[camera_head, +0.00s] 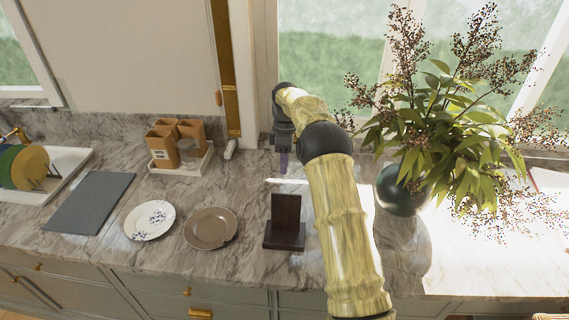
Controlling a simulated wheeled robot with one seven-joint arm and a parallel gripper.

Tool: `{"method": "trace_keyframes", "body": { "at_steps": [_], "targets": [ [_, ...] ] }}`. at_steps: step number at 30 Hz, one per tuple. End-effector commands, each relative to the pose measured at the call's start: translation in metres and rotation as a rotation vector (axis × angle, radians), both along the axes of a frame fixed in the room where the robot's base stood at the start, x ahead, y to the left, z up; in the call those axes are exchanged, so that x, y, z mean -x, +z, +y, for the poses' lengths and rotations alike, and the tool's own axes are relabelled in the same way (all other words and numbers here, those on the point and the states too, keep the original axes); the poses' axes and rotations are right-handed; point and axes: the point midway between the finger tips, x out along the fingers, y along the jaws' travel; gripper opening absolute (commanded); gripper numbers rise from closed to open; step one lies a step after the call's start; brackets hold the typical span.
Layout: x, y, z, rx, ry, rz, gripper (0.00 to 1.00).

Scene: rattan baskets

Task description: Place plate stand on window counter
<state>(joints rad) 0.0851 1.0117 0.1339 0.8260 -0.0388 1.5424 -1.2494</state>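A dark brown stand (286,212), with an upright back board and a flat base, stands on the marble counter (160,268) near its front edge; it looks like the plate stand. My gripper (283,160) hangs over the back of the counter by the window, behind the stand and apart from it. A small purple piece shows at its tip; I cannot tell whether it is part of the gripper or something held. The fingers are too small to show whether they are open or shut.
A white plate (150,220) and a brown plate (210,228) lie left of the stand, beside a dark board (90,202). Wooden holders stand in a white tray (182,166) at the back. A dark vase (402,192) with a bushy plant is right of my arm.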

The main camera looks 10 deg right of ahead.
Motion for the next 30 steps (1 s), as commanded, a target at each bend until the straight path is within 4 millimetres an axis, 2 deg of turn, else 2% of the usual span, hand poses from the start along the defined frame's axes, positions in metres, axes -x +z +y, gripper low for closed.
{"method": "trace_keyframes", "body": {
  "at_steps": [12, 17, 23, 30],
  "targets": [
    [0.001, 0.000, 0.002, 0.001, -0.002, -0.002, 0.31],
    [0.009, 0.007, 0.005, 0.023, -0.057, -0.020, 0.31],
    [0.037, 0.021, 0.012, 0.075, -0.228, -0.079, 0.31],
    [0.089, 0.033, 0.016, 0.117, -0.473, -0.160, 0.31]
  ]
}}
